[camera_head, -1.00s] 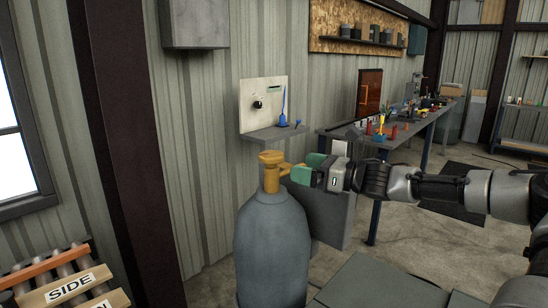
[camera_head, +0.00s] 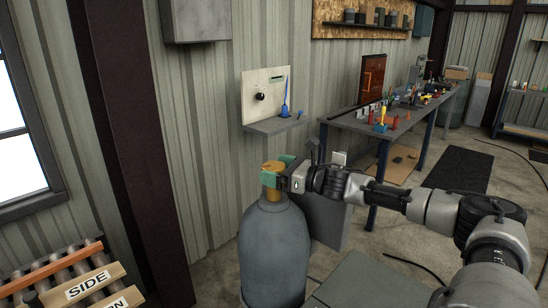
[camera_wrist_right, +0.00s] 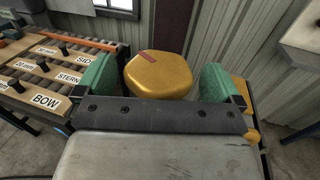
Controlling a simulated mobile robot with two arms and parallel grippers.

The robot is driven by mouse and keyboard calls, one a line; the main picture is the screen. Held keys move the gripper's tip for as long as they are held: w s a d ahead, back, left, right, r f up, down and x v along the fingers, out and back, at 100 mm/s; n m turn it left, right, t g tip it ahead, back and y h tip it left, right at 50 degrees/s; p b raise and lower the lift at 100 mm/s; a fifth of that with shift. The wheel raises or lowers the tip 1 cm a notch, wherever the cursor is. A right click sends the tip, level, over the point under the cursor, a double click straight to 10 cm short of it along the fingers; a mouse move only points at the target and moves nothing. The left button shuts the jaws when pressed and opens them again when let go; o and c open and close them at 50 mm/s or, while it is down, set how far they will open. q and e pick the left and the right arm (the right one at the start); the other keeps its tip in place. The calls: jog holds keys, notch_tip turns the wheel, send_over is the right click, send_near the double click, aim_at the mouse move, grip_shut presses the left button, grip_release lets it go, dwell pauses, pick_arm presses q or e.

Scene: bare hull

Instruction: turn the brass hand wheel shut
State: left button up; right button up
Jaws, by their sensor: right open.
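The brass hand wheel (camera_head: 273,166) sits on top of the grey gas cylinder (camera_head: 274,250), which stands upright. In the right wrist view the wheel (camera_wrist_right: 158,75) is a rounded brass block with a red mark on its top. My right gripper (camera_head: 278,178) is at the wheel, with its green fingers spread. In the right wrist view the open gripper (camera_wrist_right: 160,85) has one finger on each side of the wheel. A gap shows at the right finger; contact at the left finger is hard to tell. My left gripper is not in view.
A small wall shelf (camera_head: 276,125) with a blue bottle is behind the cylinder. A long workbench (camera_head: 400,125) with tools runs along the wall at right. A rack with labelled boards (camera_head: 88,284) stands at lower left. Open floor lies at right.

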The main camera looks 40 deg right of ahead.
jog(key=shift+w+a+f, duration=0.1)
jog(key=shift+w+a, duration=0.1)
jog(key=shift+w, duration=0.25)
